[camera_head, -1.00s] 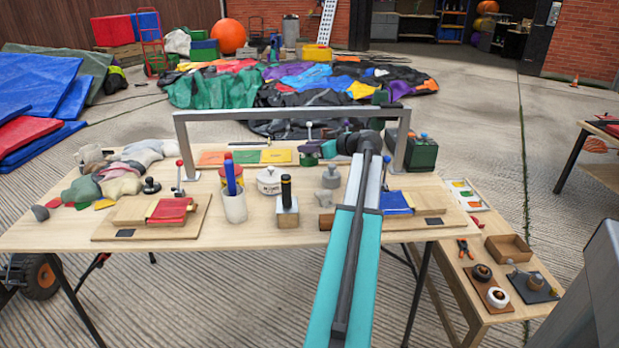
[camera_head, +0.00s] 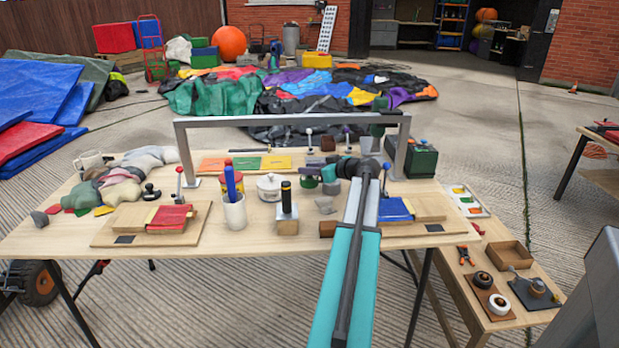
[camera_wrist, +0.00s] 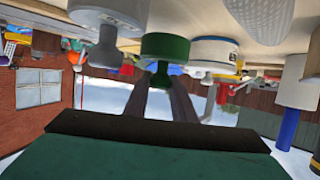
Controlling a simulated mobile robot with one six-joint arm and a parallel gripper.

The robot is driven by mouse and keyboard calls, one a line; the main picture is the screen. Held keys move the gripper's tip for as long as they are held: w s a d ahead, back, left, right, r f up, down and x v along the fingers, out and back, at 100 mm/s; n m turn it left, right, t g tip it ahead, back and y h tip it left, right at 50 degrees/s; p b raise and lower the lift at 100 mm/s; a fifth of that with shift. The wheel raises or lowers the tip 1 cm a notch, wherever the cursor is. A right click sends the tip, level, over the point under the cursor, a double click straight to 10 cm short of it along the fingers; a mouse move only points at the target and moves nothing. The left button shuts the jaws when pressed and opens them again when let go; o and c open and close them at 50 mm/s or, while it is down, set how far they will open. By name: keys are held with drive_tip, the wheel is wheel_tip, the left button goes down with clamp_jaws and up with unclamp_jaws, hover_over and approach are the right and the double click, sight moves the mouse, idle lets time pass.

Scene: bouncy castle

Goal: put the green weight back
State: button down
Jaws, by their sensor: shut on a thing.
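The green weight (camera_wrist: 165,47) is a short dark green cylinder with a narrow stem. In the wrist view, which is upside down, my gripper (camera_wrist: 163,85) is shut on the stem. In the head view the green weight (camera_head: 331,187) shows just left of my gripper (camera_head: 345,168), low over the middle of the table. I cannot tell whether its base touches the tabletop. A grey weight-like piece (camera_head: 325,205) lies close in front of it. Flat orange (camera_head: 212,164), green (camera_head: 246,163) and yellow (camera_head: 277,162) cards lie near the table's back.
A grey frame (camera_head: 290,121) spans the table's back. A blue-topped board (camera_head: 395,209) lies right. The front edge is mostly clear.

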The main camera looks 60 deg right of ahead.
sight(311, 177)
drive_tip(key=shift+f, duration=1.45)
drive_tip(key=shift+f, duration=0.1)
drive_tip(key=c, duration=1.8)
unclamp_jaws()
drive_tip(key=shift+o, duration=0.2)
drive_tip(key=v, duration=1.2)
